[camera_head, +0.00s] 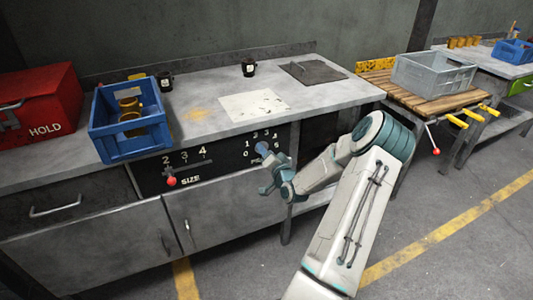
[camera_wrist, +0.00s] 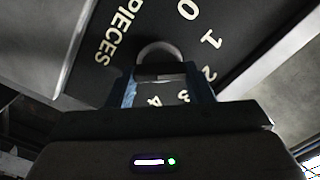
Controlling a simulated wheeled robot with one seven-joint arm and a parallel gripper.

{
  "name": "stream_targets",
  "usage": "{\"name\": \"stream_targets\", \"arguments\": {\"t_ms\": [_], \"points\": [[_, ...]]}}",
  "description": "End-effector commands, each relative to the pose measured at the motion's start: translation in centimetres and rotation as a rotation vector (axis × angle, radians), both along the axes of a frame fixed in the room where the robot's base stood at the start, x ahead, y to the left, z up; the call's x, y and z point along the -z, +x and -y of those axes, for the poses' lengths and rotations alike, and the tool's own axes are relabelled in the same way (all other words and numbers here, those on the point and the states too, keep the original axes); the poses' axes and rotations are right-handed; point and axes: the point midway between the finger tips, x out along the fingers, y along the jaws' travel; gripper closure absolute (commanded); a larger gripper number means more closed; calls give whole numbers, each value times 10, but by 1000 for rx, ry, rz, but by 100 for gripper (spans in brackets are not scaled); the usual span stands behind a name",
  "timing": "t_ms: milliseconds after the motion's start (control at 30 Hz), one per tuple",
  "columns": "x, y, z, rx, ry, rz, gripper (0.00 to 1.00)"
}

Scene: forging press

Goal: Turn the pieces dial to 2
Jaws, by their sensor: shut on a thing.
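The pieces dial (camera_wrist: 160,52) is a rounded grey knob on a black panel (camera_wrist: 240,25) in the wrist view. The word PIECES is beside it, and the numbers 0, 1, 2 and 4 show around it. My gripper (camera_wrist: 163,88) has one finger on each side of the dial and is shut on it. Most of the dial is hidden by the fingers, and I cannot tell which number it points to.
A size slider with a red knob (camera_head: 171,181) sits left on the same panel. Above, the bench holds a blue crate (camera_head: 128,140), a red HOLD box (camera_head: 40,105), two dark mugs and a pale sheet (camera_head: 253,105). A cabinet door (camera_head: 225,210) lies below the panel.

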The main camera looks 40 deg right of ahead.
Motion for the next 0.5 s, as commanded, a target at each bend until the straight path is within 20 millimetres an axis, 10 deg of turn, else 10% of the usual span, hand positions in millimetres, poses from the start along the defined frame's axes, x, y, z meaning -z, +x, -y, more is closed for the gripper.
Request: {"name": "stream_targets", "arguments": {"t_ms": [500], "points": [[2,0,0,-2,307,70,76]]}}
